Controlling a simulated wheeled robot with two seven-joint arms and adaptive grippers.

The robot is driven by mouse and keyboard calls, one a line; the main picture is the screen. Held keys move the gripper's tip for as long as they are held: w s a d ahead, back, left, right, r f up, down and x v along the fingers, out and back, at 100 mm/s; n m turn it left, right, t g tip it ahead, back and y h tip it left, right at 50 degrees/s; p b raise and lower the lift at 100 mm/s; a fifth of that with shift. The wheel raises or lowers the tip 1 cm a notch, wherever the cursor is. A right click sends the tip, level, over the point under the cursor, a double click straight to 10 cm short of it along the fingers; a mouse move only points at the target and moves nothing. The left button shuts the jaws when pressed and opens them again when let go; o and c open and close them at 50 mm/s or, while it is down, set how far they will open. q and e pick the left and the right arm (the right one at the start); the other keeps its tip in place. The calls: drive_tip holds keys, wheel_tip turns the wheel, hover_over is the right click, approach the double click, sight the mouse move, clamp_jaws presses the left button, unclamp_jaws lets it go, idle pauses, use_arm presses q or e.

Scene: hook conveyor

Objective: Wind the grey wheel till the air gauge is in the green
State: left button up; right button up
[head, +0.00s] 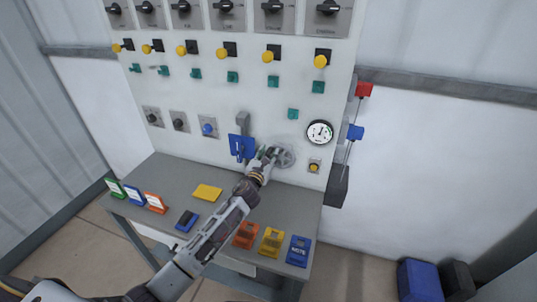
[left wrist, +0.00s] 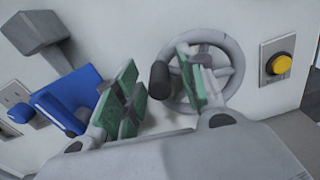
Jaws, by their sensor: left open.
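The grey wheel (head: 284,156) is mounted low on the white panel. In the left wrist view the grey wheel (left wrist: 233,72) has a dark knob (left wrist: 159,79) standing out at its left side. My left gripper (head: 268,153) is at the wheel's left side. In the left wrist view its green-padded fingers (left wrist: 160,90) are apart, and the knob shows between them; I cannot tell whether they touch it. The air gauge (head: 319,133) is round with a black rim, up and right of the wheel. Its needle and green zone are too small to read. My right gripper is not in view.
A blue holder (head: 242,147) with a grey handle sits just left of the wheel. A yellow button (head: 314,167) is to its right. The grey bench (head: 173,181) below carries a yellow block (head: 207,192) and several coloured boxes. Rows of switches fill the panel above.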

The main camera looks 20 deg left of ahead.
use_arm(q)
drive_tip(key=shift+w, duration=0.15)
drive_tip(key=shift+c, duration=0.2)
drive_tip(key=c, duration=0.7)
clamp_jaws()
drive_tip(key=shift+a+f+n, duration=0.1)
drive_tip(key=shift+n, duration=0.2)
